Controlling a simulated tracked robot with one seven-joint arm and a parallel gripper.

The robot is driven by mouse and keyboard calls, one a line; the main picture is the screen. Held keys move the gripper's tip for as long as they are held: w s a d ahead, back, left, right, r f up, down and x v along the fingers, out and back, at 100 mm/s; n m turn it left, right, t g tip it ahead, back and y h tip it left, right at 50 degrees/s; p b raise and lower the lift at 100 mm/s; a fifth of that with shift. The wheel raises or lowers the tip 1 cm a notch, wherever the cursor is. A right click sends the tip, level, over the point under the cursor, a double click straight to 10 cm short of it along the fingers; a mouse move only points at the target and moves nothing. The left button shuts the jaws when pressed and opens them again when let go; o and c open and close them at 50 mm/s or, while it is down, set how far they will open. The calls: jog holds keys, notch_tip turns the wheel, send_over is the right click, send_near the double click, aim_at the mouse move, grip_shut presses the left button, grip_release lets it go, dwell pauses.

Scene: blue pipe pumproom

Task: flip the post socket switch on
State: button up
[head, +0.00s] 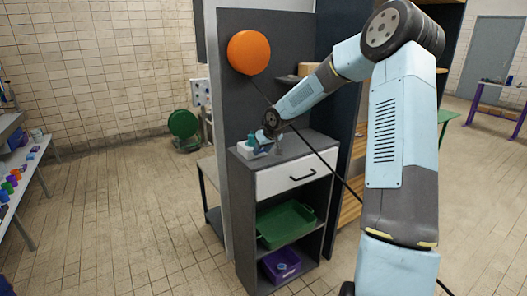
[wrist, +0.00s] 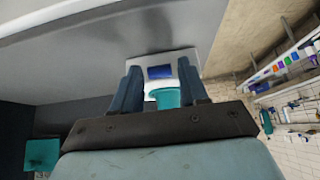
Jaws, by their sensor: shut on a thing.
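A small white box (head: 246,151) with a teal piece (head: 251,138) on it rests on the top of a grey cabinet. My gripper (head: 263,144) is down beside them; its fingers are too small to make out there. In the wrist view my gripper (wrist: 160,76) has its two dark blue fingers on either side of a teal and white piece (wrist: 166,96), and is shut on it. Just beyond the fingertips is a pale plate (wrist: 191,62) with a dark blue square (wrist: 160,72). I cannot tell which part is the post socket switch, or its position.
The cabinet has a white drawer (head: 290,178), a green tray (head: 287,224) and a purple bin (head: 282,266). A side table (head: 22,190) with coloured items stands at left.

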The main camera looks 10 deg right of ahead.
jog(key=shift+w+d+r, duration=0.15)
dwell(0.4)
jog(key=o, duration=0.8)
jog(key=shift+o, duration=1.3)
jog(key=v, duration=1.3)
jog(key=shift+r, duration=0.25)
